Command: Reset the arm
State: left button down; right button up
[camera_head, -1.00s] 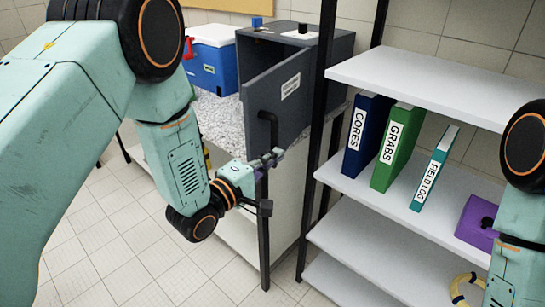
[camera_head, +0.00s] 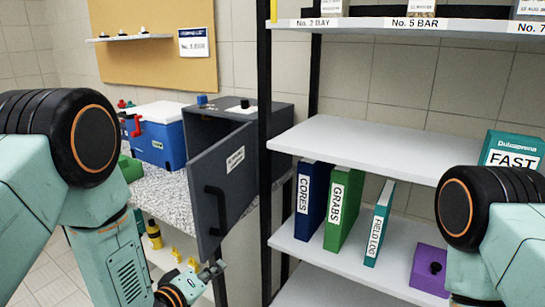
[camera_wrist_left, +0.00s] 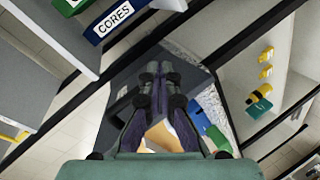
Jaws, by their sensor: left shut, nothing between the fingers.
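My left gripper (camera_head: 212,271) is low in the head view, just below the open door of the grey cabinet. Its two fingers lie close together in the left wrist view (camera_wrist_left: 160,75), shut with nothing between them. The grey door (camera_head: 223,185) stands swung open, with a dark bar handle (camera_head: 212,222) on its face. I cannot tell whether the gripper touches the door; no grip on the handle shows. My right arm shows at the right edge, but its gripper is out of view.
A shelf rack (camera_head: 350,155) stands right of the cabinet, holding blue (camera_head: 311,205), green (camera_head: 342,212) and teal (camera_head: 378,225) binders and a purple box (camera_head: 428,270). A blue cooler (camera_head: 160,143) sits on the speckled counter (camera_head: 165,191). Yellow items (camera_wrist_left: 266,72) show in the left wrist view.

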pick_arm(q)
jog(key=s+a+f+m+g+y+b, duration=0.1)
jog(key=s+a+f+m+g+b, duration=0.1)
jog(key=s+f, duration=0.7)
jog(key=s+a+f+m+g+y+b, duration=0.2)
jog(key=s+f+g+b, duration=0.3)
jog(key=s+f, duration=0.5)
jog(key=s+a+f+m+g+y+b, duration=0.2)
jog(key=s+a+f+g+b, duration=0.2)
jog(key=s+f, duration=0.6)
jog(key=s+g, duration=0.2)
jog(key=s, duration=0.6)
jog(key=shift+s+a+m+g, duration=0.2)
jog(key=shift+m+g, duration=0.1)
jog(key=shift+m, duration=0.1)
jog(key=shift+s, duration=0.1)
